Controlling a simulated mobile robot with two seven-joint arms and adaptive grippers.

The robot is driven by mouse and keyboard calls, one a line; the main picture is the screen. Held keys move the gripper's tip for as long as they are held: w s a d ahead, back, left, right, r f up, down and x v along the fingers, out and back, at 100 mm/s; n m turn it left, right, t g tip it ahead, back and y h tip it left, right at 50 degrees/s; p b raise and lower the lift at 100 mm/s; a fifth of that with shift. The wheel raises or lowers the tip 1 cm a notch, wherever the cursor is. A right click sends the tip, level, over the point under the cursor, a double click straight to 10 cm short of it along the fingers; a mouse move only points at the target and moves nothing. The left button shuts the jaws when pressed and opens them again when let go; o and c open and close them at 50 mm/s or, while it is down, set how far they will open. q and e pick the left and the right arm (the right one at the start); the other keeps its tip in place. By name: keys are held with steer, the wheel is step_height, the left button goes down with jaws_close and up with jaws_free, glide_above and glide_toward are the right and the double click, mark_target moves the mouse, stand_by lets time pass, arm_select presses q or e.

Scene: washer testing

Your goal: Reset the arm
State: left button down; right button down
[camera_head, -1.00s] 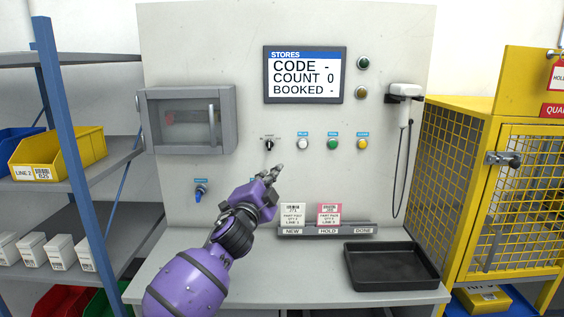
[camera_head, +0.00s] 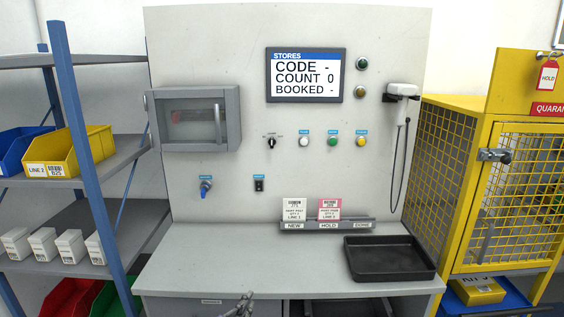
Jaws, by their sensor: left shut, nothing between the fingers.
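My left gripper (camera_head: 243,303) shows only as grey fingers at the bottom edge, in front of the bench's lower front. It is shut and empty, and well below the panel controls. The rest of my left arm is out of view. My right gripper is not in view. The upright panel holds a black selector knob (camera_head: 271,142), a row of white, green and yellow buttons, a blue-handled valve (camera_head: 205,188) and a black switch (camera_head: 259,184). The screen (camera_head: 305,75) reads CODE -, COUNT 0, BOOKED -.
The bench top (camera_head: 240,265) is clear on its left and middle. A black tray (camera_head: 390,277) is at its right, beside a card rack (camera_head: 325,226) with two cards. Shelving with bins (camera_head: 78,150) stands left. A yellow cage (camera_head: 510,195) stands right.

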arm_select(q)
steer(key=s+a+f+n+g+y, duration=0.1)
steer(key=s+a+f+n+g, duration=0.1)
steer(key=s+f, duration=0.5)
steer(key=s+a+f+n+g+y, duration=0.1)
steer(key=s+a+f, duration=0.4)
steer(key=s, duration=1.4)
steer(key=s+a+f+n+g+y, duration=0.1)
steer(key=s+a+f+n+g, duration=0.2)
steer(key=s+f, duration=0.6)
steer(key=s+p, duration=0.1)
steer(key=s, duration=0.2)
steer(key=shift+s+a+f+y, duration=0.2)
steer(key=shift+s+f+y, duration=0.1)
steer(key=shift+s+f, duration=0.1)
